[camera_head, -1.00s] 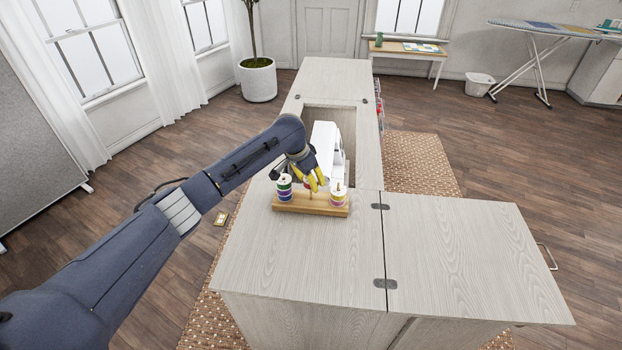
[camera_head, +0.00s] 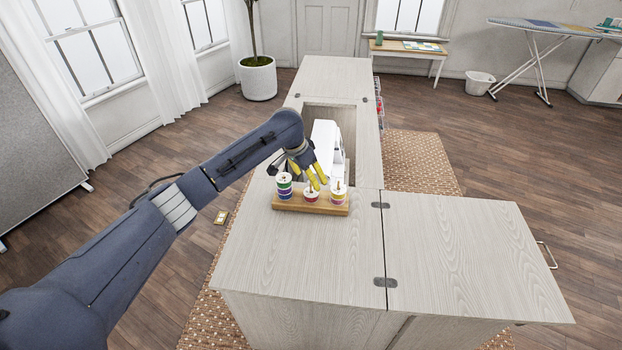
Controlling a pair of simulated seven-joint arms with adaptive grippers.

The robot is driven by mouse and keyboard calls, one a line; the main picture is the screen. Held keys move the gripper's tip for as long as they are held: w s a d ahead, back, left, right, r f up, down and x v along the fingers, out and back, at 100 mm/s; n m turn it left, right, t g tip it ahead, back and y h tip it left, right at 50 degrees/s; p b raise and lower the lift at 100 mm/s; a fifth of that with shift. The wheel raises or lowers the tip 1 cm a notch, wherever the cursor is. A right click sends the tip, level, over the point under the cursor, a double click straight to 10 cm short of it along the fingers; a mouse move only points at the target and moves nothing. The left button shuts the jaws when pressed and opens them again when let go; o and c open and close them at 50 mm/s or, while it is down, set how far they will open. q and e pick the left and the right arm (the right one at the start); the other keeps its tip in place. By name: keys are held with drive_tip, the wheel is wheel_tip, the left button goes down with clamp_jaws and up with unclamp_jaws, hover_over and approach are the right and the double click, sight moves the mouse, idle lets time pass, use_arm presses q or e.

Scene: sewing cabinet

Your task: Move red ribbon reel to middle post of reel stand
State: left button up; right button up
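The wooden reel stand (camera_head: 296,206) lies on the cabinet top. The red ribbon reel (camera_head: 311,197) sits low at the stand's middle post, with the post tip showing above it. A stack of reels with green and dark bands (camera_head: 284,187) is on the left post. Whether a fingertip still touches the reel is too small to tell. My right gripper is out of view.
A white sewing machine (camera_head: 326,140) stands in the cabinet's opening just behind the stand. The cabinet top (camera_head: 300,255) in front of the stand and the side leaf (camera_head: 460,255) on the right are clear.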

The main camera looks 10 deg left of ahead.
use_arm(q)
drive_tip(key=v, duration=1)
drive_tip(key=shift+a+r, duration=0.1)
drive_tip(key=shift+r, duration=0.05)
